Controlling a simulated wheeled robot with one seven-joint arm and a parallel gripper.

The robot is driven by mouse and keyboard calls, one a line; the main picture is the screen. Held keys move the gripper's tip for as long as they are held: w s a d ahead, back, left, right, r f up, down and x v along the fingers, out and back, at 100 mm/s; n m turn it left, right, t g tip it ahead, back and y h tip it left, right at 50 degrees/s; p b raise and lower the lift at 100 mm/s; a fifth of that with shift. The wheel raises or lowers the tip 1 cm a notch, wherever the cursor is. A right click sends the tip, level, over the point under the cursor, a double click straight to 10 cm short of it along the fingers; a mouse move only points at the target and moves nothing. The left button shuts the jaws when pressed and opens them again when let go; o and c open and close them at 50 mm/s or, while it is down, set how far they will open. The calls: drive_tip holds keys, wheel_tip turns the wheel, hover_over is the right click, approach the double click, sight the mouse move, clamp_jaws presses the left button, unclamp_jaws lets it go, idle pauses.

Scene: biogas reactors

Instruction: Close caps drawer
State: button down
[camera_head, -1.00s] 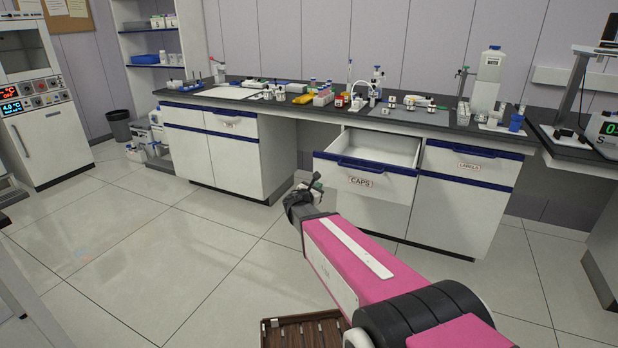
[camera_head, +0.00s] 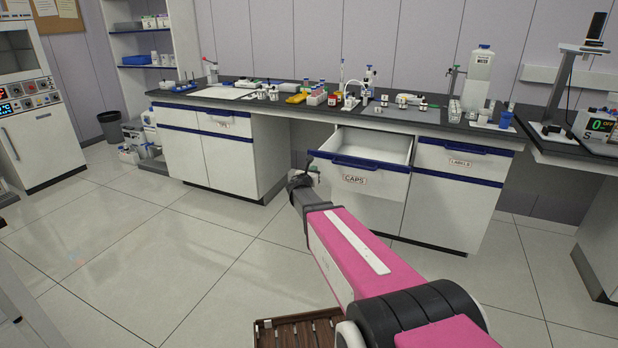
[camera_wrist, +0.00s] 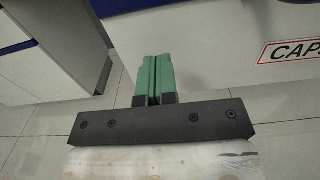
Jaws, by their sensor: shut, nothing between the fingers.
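The caps drawer (camera_head: 384,181) is pulled out from under the bench. It has a white front with a "CAPS" label, a blue handle strip along its top edge, and an empty-looking white inside. My gripper (camera_head: 308,161) is at the drawer's left front corner in the head view; whether it touches is unclear. In the wrist view my gripper (camera_wrist: 154,75) has its green fingers pressed together with nothing between them. The white drawer front (camera_wrist: 225,50) with part of the "CAPS" label lies beyond and to the right of the fingers.
A shut labels drawer (camera_head: 470,160) is right of the caps drawer. A left cabinet (camera_head: 232,170) stands beyond an open knee space. Bottles, racks and small vessels crowd the dark benchtop (camera_head: 420,120). The tiled floor (camera_head: 150,240) at left is clear.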

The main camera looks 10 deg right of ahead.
drive_tip(key=shift+x, duration=1.15)
hover_over(340, 152)
drive_tip(key=shift+w, duration=0.25)
drive_tip(key=shift+w+d, duration=0.45)
drive_tip(key=shift+w, duration=0.1)
